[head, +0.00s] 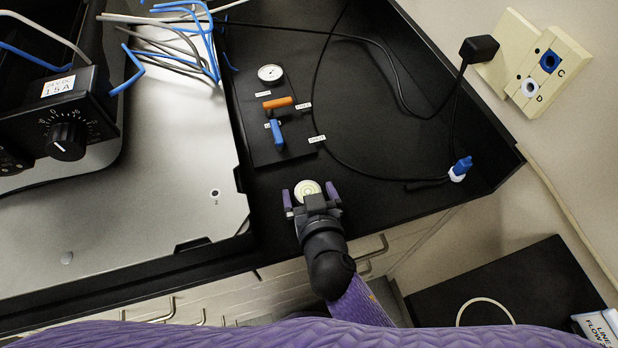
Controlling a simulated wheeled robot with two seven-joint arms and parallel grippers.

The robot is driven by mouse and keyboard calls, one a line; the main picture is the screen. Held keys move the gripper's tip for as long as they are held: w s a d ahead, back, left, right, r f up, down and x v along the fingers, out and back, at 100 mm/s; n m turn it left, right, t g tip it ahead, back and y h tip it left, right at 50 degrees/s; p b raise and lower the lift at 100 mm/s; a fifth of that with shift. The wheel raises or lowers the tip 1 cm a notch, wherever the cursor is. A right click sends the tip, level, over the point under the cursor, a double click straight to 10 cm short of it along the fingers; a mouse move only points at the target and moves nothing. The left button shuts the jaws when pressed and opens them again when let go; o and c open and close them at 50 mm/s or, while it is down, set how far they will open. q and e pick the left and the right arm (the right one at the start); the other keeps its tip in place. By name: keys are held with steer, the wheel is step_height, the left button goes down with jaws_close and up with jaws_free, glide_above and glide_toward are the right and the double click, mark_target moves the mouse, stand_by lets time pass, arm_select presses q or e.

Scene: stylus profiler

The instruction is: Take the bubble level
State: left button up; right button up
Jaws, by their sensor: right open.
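The bubble level, a small round pale yellow-green disc (307,187), lies on the black tray near its front edge. My right gripper (310,194) reaches in from below with its two purple fingers apart, one on each side of the disc. A gap shows between the disc and each finger, and I cannot tell how high the fingers are above the tray. The near edge of the disc is partly hidden by the gripper's body. My left gripper is not in view.
A black board with a round dial (270,73), an orange-handled part (278,103) and a blue-handled part (276,134) lies behind the gripper. A black cable (316,105) loops across the black tray (385,135). A metal plate and a knobbed box (67,141) stand left.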

steer(key=shift+s+r, duration=0.1)
steer(key=shift+s, duration=0.15)
steer(key=shift+c, duration=1)
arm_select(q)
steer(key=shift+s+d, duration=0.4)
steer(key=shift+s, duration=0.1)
arm_select(e)
steer(key=c, duration=1)
step_height(320, 180, up, 10)
steer(key=p, duration=0.5)
steer(key=shift+f, duration=0.2)
steer(key=shift+c, duration=0.2)
steer(key=shift+r, duration=0.25)
steer(key=o, duration=0.7)
steer(key=shift+f, duration=0.1)
steer(key=c, duration=0.7)
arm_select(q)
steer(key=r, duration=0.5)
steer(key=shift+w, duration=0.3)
arm_select(e)
jaws_close()
